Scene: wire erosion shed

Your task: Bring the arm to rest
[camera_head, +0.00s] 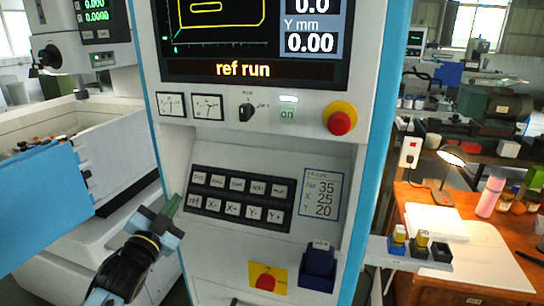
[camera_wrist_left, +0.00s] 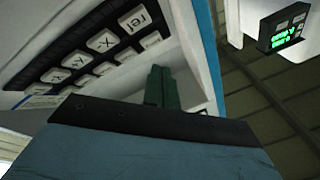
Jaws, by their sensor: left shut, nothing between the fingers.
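My left gripper (camera_head: 172,205) is shut and empty. Its green fingers point up toward the left edge of the control console, just left of the "ref" key on the black keypad (camera_head: 238,201). Whether the fingertips touch the console cannot be told. In the left wrist view the shut fingers (camera_wrist_left: 161,88) stand beside the keypad (camera_wrist_left: 95,45), with the "ref" key near them. The console screen (camera_head: 255,40) reads "ref run" and "Y mm 0.00". The "on" button (camera_head: 288,114) shows a lit white lamp above it. My right gripper is not in view.
A red emergency knob (camera_head: 340,122) and a rotary switch (camera_head: 247,111) sit above the keypad. A dark blue holder (camera_head: 318,268) and a red switch on a yellow plate (camera_head: 267,278) are below. A small rack (camera_head: 408,247) projects at right beside an orange desk (camera_head: 490,250).

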